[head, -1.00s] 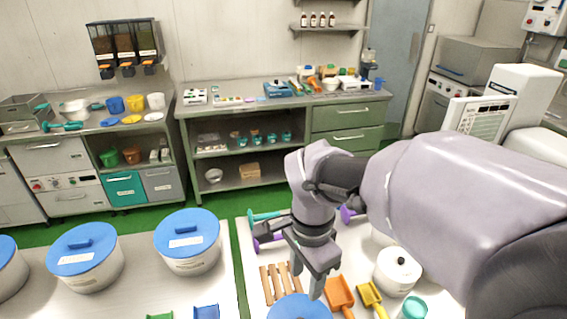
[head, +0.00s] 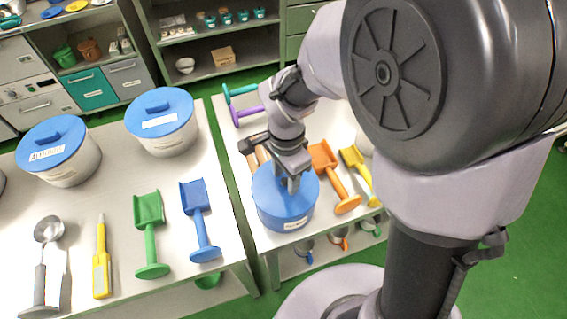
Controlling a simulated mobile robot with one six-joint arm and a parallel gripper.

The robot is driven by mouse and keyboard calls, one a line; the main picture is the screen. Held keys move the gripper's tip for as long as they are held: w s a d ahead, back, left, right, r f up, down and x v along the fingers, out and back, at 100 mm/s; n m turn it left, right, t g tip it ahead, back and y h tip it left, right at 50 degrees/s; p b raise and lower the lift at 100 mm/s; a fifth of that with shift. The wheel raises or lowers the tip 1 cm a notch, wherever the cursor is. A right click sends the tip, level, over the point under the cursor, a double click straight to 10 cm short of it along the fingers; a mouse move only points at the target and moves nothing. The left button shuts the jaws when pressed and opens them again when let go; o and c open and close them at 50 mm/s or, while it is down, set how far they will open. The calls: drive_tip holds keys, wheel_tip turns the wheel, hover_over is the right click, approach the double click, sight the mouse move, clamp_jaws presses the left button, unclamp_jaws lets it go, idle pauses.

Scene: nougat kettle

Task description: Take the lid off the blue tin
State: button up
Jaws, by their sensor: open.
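The blue tin (head: 286,217) stands on the right-hand white table, near its front left corner. Its body is blue with a pale label low on the front, and its blue lid (head: 268,187) is on top. My gripper (head: 292,187) points down over the middle of the lid, with its fingertips at or just above the lid's top. The jaws are open. The fingers and wrist hide the lid's centre, so I cannot tell whether a knob is between the fingers or whether they touch it.
An orange scoop (head: 333,178) and a yellow scoop (head: 359,176) lie close to the tin's right. A wooden rack is partly hidden behind it. On the left table are white pots with blue lids (head: 161,121), a green scoop (head: 149,232) and a blue scoop (head: 201,220). A gap separates the tables.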

sight(286, 180)
clamp_jaws()
drive_tip(key=shift+r, duration=0.1)
drive_tip(key=shift+r, duration=0.3)
wheel_tip(286, 180, up, 3)
drive_tip(key=shift+r+p, duration=0.2)
drive_tip(key=shift+p, duration=0.8)
drive_tip(key=s+d+r, duration=0.4)
drive_tip(key=s+d, duration=0.6)
drive_tip(key=s, duration=0.2)
drive_tip(key=shift+s, duration=0.3)
